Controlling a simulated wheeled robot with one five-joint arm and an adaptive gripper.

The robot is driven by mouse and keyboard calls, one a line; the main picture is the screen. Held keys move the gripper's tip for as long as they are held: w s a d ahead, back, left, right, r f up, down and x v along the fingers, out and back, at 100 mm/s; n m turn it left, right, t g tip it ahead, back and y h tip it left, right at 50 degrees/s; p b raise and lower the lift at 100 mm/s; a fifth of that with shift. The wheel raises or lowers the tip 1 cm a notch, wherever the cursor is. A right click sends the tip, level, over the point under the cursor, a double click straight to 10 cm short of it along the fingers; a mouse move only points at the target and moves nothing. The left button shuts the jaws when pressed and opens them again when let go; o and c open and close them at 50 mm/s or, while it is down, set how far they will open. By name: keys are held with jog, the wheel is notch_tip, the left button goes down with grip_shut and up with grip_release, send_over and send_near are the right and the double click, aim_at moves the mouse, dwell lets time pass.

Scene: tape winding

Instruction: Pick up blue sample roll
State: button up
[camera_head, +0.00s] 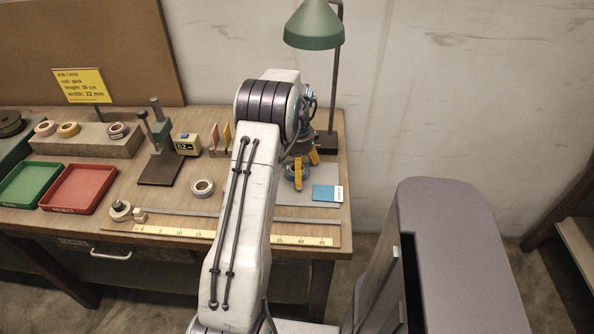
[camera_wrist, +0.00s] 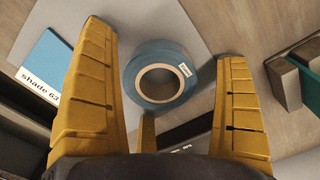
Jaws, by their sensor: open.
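The blue sample roll (camera_wrist: 133,68) lies flat on a grey mat (camera_wrist: 196,16) in the wrist view, with a small white label on its right side. My gripper (camera_wrist: 172,62) is open, with its yellow fingers on either side of the roll and a gap to each. In the head view my gripper (camera_head: 299,172) points down over the roll (camera_head: 292,176) at the right of the bench. The fingers and arm partly hide the roll there.
A blue shade card (camera_head: 327,193) lies just right of the roll in the head view. A green lamp (camera_head: 314,25) stands behind my gripper. A ruler board (camera_head: 180,232) runs along the front edge. Red (camera_head: 78,188) and green trays (camera_head: 32,184) are at the left.

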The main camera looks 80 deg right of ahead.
jog(key=c, duration=1.3)
jog(key=shift+r, duration=0.15)
jog(key=shift+r, duration=1.5)
jog(key=a+b, duration=0.1)
jog(key=a, duration=0.5)
jog(key=a+b, duration=0.1)
jog(key=a, duration=0.4)
jog(key=s+a+b, duration=0.1)
jog(key=a+b, duration=0.1)
jog(key=a, duration=0.4)
jog(key=shift+s+a+r, duration=0.1)
jog(key=shift+a, duration=0.45)
